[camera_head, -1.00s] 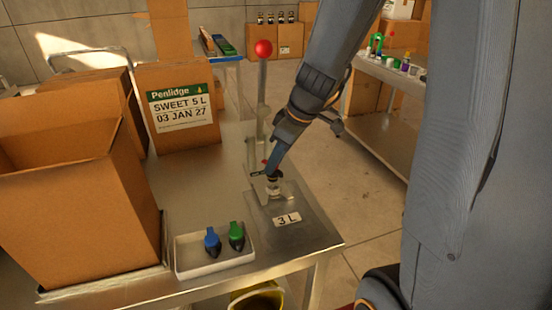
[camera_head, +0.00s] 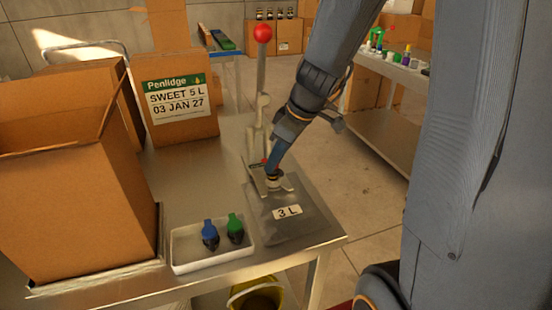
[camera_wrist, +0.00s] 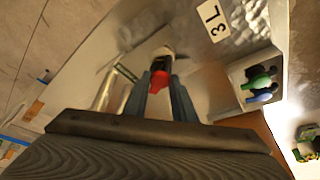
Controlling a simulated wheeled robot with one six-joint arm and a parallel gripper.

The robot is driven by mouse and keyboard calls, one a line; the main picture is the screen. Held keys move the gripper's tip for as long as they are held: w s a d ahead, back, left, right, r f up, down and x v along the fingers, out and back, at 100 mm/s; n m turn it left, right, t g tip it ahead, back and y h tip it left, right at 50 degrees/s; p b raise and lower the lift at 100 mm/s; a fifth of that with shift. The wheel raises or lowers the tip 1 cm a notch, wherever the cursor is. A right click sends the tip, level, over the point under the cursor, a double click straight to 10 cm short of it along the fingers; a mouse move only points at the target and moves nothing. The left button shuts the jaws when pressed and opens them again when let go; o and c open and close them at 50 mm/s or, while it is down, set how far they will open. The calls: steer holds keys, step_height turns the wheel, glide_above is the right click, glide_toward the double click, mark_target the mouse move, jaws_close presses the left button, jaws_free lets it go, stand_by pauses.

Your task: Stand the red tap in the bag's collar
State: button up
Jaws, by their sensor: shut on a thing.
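My gripper (camera_head: 272,172) is shut on the red tap (camera_wrist: 160,80), low over the far end of the silver bag (camera_head: 305,225) marked 3 L. In the wrist view the tap's red part sits between my fingers, with its dark end pointing away from me. In the head view my fingers mostly hide the tap. The bag lies flat on the steel bench. The bag's collar is hidden under the tap and gripper, by a pale metal holder (camera_head: 260,184). I cannot tell whether the tap touches or sits in the collar.
A lever press with a red knob (camera_head: 262,34) stands just behind my gripper. A white tray (camera_head: 215,264) with a blue tap (camera_head: 210,235) and a green tap (camera_head: 235,228) is at the front. A large open carton (camera_head: 70,200) fills the left.

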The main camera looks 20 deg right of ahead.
steer(key=shift+f+b, duration=0.2)
steer(key=shift+b, duration=0.1)
stand_by(0.4)
steer(key=o, duration=1.1)
steer(key=shift+r, duration=0.15)
steer(key=v, duration=0.7)
steer(key=shift+r+b, duration=0.25)
steer(key=shift+b, duration=0.05)
steer(key=shift+s+d, duration=0.1)
steer(key=shift+d, duration=0.05)
